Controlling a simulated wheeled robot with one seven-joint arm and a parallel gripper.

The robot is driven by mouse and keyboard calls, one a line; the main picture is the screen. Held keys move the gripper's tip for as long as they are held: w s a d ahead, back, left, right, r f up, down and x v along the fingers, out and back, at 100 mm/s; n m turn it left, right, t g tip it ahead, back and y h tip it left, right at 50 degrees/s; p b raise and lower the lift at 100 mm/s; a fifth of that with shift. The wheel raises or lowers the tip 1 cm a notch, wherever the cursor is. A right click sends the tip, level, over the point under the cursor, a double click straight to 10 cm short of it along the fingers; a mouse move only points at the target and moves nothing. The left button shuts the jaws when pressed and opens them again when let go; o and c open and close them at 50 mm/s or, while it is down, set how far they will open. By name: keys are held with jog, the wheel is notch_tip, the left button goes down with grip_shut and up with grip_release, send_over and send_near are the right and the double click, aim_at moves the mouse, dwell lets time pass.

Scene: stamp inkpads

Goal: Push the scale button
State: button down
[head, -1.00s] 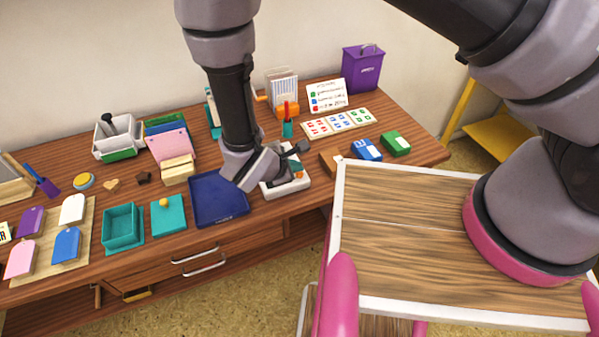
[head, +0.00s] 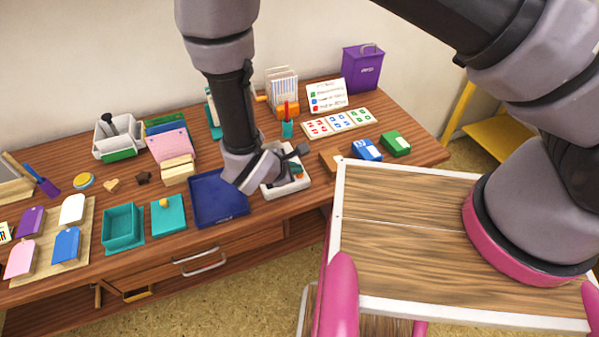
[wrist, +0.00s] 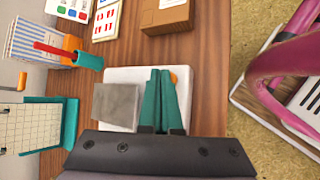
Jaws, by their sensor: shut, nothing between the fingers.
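The scale is a white, low body (head: 287,190) on the desk, partly hidden by my wrist in the head view. In the wrist view the scale (wrist: 120,74) shows a grey square plate (wrist: 118,106) and an orange button (wrist: 174,78) near its right end. My gripper (wrist: 160,72) has its teal fingers shut together and empty. They lie over the scale, between the plate and the button in the picture. The fingertips are right beside the button and partly overlap it. I cannot tell whether they touch it. In the head view my gripper (head: 297,172) is over the scale.
A blue tray (head: 218,198) is left of the scale. A teal cup with a red stick (head: 287,128) stands behind it. A wooden block (head: 330,161) and blue and green boxes (head: 397,143) are to the right. The desk's front edge is close.

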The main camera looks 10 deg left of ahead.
dwell(0.6)
jog(key=shift+r, duration=0.4)
jog(key=shift+r, duration=0.1)
jog(key=shift+r, duration=2.9)
jog(key=w+d+r+m+g, duration=0.3)
jog(key=w+d+r+m, duration=0.35)
jog(key=r, duration=0.55)
jog(key=w+d+r+m+g, duration=0.2)
jog(key=w+d+r+m, duration=0.2)
jog(key=d+r+m, duration=0.5)
jog(key=s+d+r+m+t+y, duration=0.1)
jog(key=s+d+r+m+y, duration=0.1)
jog(key=d+r, duration=0.4)
jog(key=s+d+r+m+t+y, duration=0.1)
jog(key=s+d+r+m, duration=0.2)
jog(key=r, duration=0.6)
jog(key=s+d+r+m+t+y, duration=0.1)
jog(key=s+d+r+m+y, duration=0.1)
jog(key=d+r+m, duration=0.4)
jog(key=s+d+r, duration=0.1)
jog(key=d, duration=0.3)
jog(key=shift+s+r+t+y, duration=0.25)
jog(key=shift+r+t+y, duration=0.05)
jog(key=shift+r+t, duration=0.1)
